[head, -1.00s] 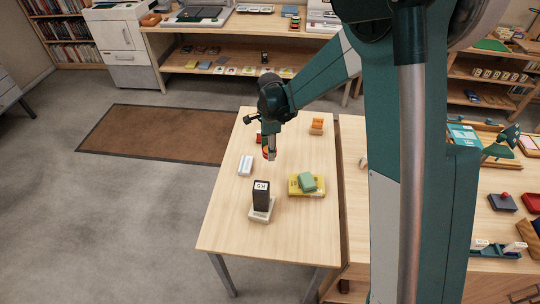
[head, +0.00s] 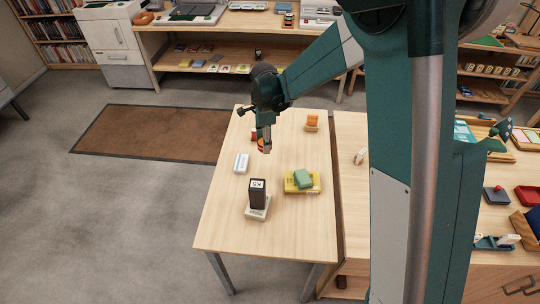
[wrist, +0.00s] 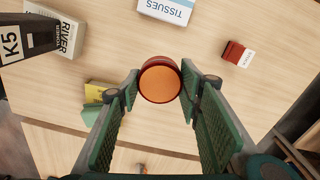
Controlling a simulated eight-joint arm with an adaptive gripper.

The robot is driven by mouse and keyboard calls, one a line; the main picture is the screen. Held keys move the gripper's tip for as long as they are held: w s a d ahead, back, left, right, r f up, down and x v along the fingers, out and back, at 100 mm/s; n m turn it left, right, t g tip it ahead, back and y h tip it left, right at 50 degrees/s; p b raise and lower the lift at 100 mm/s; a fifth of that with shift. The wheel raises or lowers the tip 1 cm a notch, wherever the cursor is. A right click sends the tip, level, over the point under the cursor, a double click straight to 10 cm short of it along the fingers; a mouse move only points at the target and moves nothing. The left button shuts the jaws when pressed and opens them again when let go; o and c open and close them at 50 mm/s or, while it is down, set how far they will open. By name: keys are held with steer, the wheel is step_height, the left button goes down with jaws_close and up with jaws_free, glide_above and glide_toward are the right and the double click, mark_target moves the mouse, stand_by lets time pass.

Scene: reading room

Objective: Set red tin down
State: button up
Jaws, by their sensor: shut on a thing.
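The red tin (wrist: 160,82) has a round orange face and sits between my two fingertips in the wrist view. My gripper (wrist: 160,88) is shut on its sides. In the head view my gripper (head: 264,148) is over the far part of the light wooden table (head: 250,240), and the tin (head: 261,143) shows only as a small red and orange patch, mostly hidden by the fingers. I cannot tell whether the tin touches the table.
A white tissues pack (head: 241,163) lies left of my gripper, and a small red box (wrist: 237,54) is nearby. Nearer stands a black K5 block (head: 257,193) on a pale book. A yellow box (head: 290,187) bears a green item. An orange item (head: 312,120) stands far right. The table's near end is clear.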

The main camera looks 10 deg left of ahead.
steer(key=s+d+r+b, duration=0.1)
steer(key=s+d, duration=0.2)
steer(key=s, duration=0.5)
steer(key=s+d+r+b, duration=0.1)
steer(key=s+d, duration=0.2)
steer(key=s, duration=0.5)
steer(key=m+b, duration=0.1)
steer(key=b, duration=0.1)
glide_above(289, 236)
steer(key=shift+f, duration=0.85)
steer(key=shift+f, duration=0.15)
steer(key=shift+f+b, duration=0.7)
steer(key=shift+f, duration=2.1)
steer(key=shift+f, duration=0.1)
steer(key=shift+w+f+b, duration=0.1)
steer(key=shift+f+b, duration=0.5)
steer(key=shift+f, duration=1.4)
steer(key=shift+f, duration=0.1)
